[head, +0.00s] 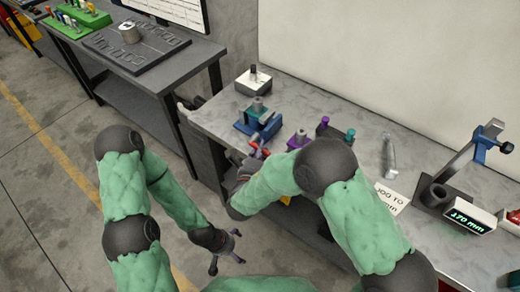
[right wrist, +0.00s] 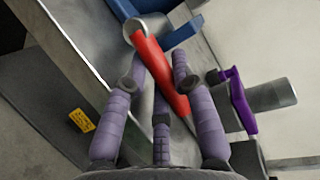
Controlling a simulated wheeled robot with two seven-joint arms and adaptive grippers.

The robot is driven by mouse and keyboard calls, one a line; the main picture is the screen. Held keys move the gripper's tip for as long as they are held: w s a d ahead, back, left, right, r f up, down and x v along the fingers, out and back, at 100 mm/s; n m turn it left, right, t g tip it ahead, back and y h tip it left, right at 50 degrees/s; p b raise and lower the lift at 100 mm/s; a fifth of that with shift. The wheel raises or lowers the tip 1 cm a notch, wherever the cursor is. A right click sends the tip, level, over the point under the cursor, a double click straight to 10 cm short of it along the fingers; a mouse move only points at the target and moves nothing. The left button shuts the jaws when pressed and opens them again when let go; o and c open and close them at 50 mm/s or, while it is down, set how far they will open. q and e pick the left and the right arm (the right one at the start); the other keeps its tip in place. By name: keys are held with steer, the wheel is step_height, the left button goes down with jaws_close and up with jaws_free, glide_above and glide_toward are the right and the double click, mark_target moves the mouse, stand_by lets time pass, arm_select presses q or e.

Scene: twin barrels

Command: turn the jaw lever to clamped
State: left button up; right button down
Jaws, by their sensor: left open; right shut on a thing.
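The jaw lever is red (right wrist: 152,62) and slants down from a grey round hub (right wrist: 146,27) in the right wrist view. In the head view the red lever (head: 255,147) shows at the table's front edge, below the blue vise-like fixture (head: 258,122). My right gripper (right wrist: 160,80) is shut on the lever, with purple-grey fingers on both sides of it. In the head view the right gripper (head: 246,167) is partly hidden by my own forearm. My left gripper (head: 228,257) is open and empty, low over the floor, away from the table.
Purple fixtures (head: 298,139) stand right of the blue one; one (right wrist: 240,100) is close to my right fingers. A white block with a dark knob (head: 254,80) is behind. A gauge stand (head: 455,175) with a display is at the right. A second bench (head: 150,70) stands left.

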steer(key=shift+r+n+g+p, duration=0.35)
steer(key=shift+n+p, duration=0.15)
steer(key=shift+p, duration=0.6)
steer(key=shift+f, duration=0.1)
steer(key=c, duration=1.3)
jaws_free()
steer(key=shift+s, duration=0.15)
steer(key=v, duration=1.1)
steer(key=shift+s, duration=0.4)
